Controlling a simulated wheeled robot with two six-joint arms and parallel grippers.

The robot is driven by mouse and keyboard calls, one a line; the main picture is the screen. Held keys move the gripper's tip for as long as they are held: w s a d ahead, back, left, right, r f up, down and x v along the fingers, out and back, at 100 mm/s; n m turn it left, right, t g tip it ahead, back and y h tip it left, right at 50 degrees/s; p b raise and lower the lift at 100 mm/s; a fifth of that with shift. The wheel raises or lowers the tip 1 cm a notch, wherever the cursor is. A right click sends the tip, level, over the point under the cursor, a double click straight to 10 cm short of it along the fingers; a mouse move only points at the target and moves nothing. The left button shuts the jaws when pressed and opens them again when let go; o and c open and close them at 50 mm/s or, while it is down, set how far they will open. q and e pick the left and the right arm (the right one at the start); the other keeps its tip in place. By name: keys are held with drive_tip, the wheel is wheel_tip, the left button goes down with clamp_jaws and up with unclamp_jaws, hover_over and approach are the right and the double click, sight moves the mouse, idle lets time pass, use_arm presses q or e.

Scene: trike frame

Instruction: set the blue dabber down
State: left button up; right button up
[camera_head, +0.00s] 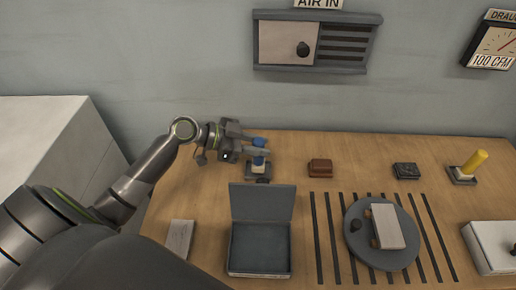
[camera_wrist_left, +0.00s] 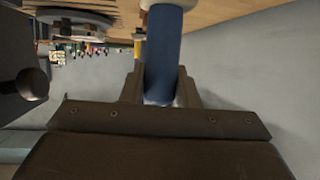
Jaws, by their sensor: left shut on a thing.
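The blue dabber (camera_head: 259,143) is upright at the back left of the wooden table, with a blue upper part and a pale lower part. My left gripper (camera_head: 258,148) is shut on its blue part. In the left wrist view the blue dabber (camera_wrist_left: 163,50) stands between the two fingers of my left gripper (camera_wrist_left: 160,85). A small dark holder (camera_head: 258,170) is directly below the dabber; I cannot tell whether the dabber's lower end touches it. My right gripper is not in view.
A yellow dabber (camera_head: 475,162) stands in a holder at right. A brown block (camera_head: 320,167) and a dark block (camera_head: 406,170) lie along the back. In front are an open grey box (camera_head: 260,250), a round turntable (camera_head: 362,255) with a pale block, and dark slots.

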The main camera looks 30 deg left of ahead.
use_arm(q)
drive_tip(key=shift+f, duration=0.8)
drive_tip(key=shift+f, duration=0.2)
drive_tip(key=o, duration=1)
drive_tip(key=shift+r, duration=0.1)
